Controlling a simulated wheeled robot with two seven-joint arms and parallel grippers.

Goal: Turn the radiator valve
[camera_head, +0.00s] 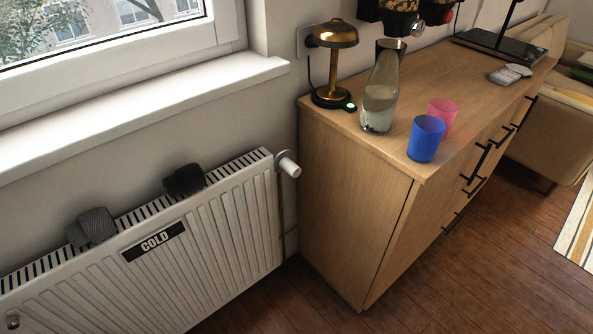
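The white radiator (225,225) stands against the wall under the window sill, with a black label reading "COLD" on its front. A white radiator valve (288,164) with a rounded cylindrical head sticks out at the radiator's upper right corner. A pipe runs down from it along the radiator's right side. The valve's head is unobstructed, and its setting cannot be read. Neither of my grippers is in view, and nothing touches the valve.
Two dark, rolled, cloth-like items (92,226) (184,180) lie on the radiator's top. A wooden cabinet (340,215) stands close right of the valve, bearing a brass lamp (336,35), a glass carafe (380,95), a blue cup (426,138) and a pink cup (443,112). The white sill (150,105) overhangs.

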